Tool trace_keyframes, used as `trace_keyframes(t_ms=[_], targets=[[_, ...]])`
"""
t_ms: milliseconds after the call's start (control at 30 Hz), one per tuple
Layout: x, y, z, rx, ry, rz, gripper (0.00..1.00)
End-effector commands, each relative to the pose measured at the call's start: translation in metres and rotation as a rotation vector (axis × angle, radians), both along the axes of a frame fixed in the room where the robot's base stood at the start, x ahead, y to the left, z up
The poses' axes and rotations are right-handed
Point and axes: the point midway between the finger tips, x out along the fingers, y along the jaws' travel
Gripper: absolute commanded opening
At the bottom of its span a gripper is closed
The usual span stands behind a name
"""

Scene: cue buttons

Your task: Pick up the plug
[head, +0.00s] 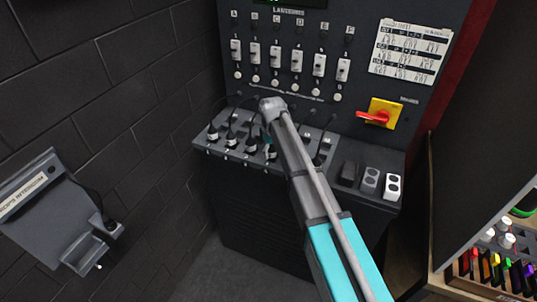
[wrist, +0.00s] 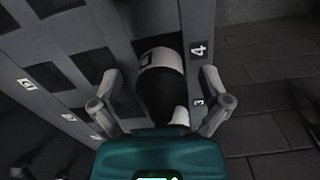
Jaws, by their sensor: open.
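In the wrist view a black plug (wrist: 160,92) with a pale grey band and a white tip lies between the two fingers of my gripper (wrist: 161,100). The fingers are open, one on each side, with visible gaps to the plug. Labels "4" and "3" are just right of it. In the head view several black plugs with cables stand in a row on the console ledge, one of them at the left end (head: 213,132). My gripper (head: 267,138) is over this row, mostly hidden by my arm. Which plug it straddles is hard to tell there.
The upright panel (head: 345,100) behind the ledge has sliders, knobs and a red-and-yellow switch (head: 379,113). Small switch blocks (head: 370,179) sit on the ledge's right. An intercom box (head: 60,210) hangs on the left brick wall. A shelf of coloured items (head: 495,270) is at lower right.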

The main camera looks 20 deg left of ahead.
Motion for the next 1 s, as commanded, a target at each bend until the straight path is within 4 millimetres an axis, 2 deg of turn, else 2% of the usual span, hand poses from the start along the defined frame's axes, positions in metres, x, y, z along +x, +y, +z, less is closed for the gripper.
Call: trace_keyframes(t_ms=[167, 200, 600, 700, 1000], targets=[[-0.0001, 0.0001, 0.0, 0.0, 0.0, 0.0, 0.97], [-0.0001, 0.0001, 0.0, 0.0, 0.0, 0.0, 0.93], [-0.0001, 0.0003, -0.0001, 0.0, 0.0, 0.001, 0.19], [-0.0001, 0.0003, -0.0001, 0.0, 0.0, 0.0, 0.04], [-0.0001, 0.0004, 0.001, 0.0, -0.001, 0.001, 0.04]])
